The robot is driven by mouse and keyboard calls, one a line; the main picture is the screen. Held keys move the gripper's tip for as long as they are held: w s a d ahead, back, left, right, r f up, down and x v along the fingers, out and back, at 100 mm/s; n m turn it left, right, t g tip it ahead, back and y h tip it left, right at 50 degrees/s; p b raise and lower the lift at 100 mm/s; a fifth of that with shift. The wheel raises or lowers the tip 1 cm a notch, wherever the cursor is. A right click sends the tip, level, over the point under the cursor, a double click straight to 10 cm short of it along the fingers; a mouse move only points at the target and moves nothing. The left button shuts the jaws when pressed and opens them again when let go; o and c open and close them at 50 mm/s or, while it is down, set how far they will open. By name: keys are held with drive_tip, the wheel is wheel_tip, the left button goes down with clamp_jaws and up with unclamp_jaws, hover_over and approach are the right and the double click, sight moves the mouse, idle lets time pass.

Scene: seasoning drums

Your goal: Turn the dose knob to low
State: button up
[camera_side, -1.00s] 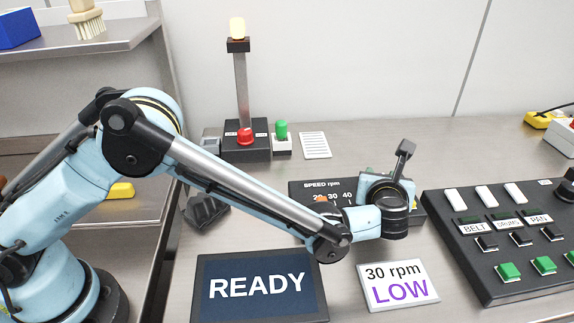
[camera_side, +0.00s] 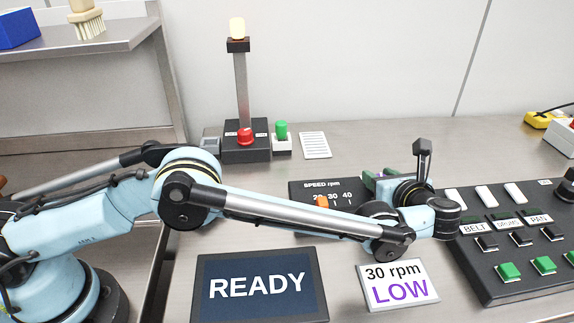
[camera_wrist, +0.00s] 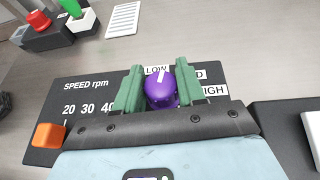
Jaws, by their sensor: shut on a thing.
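The purple dose knob (camera_wrist: 160,92) sits between the two green fingers of my gripper (camera_wrist: 158,80) in the wrist view. The fingers are shut on it, one on each side. Its white pointer mark points up in the picture, leaning slightly right. The LOW label (camera_wrist: 156,70) is just above the knob. The HIGH label (camera_wrist: 214,90) is to the right, and a label between them is partly covered by the right finger. In the side view my gripper (camera_side: 380,180) is over the panel (camera_side: 298,196), and my wrist hides the knob.
An orange speed lever (camera_wrist: 48,135) is at the panel's left, near 20 and 30. A card (camera_side: 398,285) reads "30 rpm LOW". A screen (camera_side: 258,286) reads READY. A button box (camera_side: 500,250) stands close to the right of my wrist. A red button (camera_side: 246,136) stands behind.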

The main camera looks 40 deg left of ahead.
drive_tip(key=o, duration=1)
drive_tip(key=shift+c, duration=0.2)
drive_tip(key=v, duration=1.2)
